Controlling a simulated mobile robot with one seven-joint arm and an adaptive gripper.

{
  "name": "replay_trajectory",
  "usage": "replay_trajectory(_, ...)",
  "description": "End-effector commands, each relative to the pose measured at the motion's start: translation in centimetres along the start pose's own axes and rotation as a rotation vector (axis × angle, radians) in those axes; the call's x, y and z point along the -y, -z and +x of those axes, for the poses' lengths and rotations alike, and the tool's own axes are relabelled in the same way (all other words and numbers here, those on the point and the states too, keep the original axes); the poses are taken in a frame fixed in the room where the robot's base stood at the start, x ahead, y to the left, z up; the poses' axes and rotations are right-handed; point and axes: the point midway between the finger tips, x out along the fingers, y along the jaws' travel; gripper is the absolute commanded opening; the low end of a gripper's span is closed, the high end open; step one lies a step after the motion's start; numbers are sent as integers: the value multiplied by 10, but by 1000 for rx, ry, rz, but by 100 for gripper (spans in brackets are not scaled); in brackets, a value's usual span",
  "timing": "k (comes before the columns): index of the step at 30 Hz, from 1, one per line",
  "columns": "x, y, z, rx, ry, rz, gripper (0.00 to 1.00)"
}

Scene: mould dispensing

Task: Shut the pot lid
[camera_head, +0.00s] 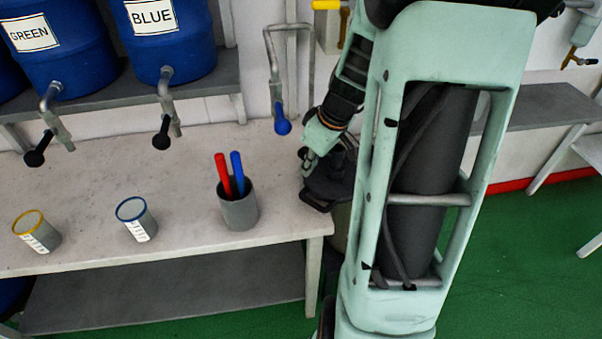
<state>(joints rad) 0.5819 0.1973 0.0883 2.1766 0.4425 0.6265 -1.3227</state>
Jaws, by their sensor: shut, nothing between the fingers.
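A dark round pot lid (326,188) shows at the right end of the workbench, with a small dark handle at its front edge. The grey pot (340,231) shows just below it, mostly hidden behind my arm. The lid looks roughly flat over the pot, but my arm covers its right side, so I cannot tell whether it is fully seated. My gripper (309,162) points down at the lid's back left part, very close to it. It is shut and empty; I cannot tell whether it touches the lid.
On the workbench (180,226) stand a grey cup (239,211) with red and blue sticks, a blue-rimmed cup (137,225) and a yellow-rimmed cup (38,238). Blue barrels (171,45) with taps stand behind. Green floor (520,250) is open at right.

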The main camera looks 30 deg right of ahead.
Motion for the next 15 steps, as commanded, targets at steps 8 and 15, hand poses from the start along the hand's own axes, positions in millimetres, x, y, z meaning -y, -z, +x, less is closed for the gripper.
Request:
replay_trajectory(8, 2, -2, 52, 3, 6, 2, 0)
replay_trajectory(15, 1, -1, 80, 2, 4, 1, 0)
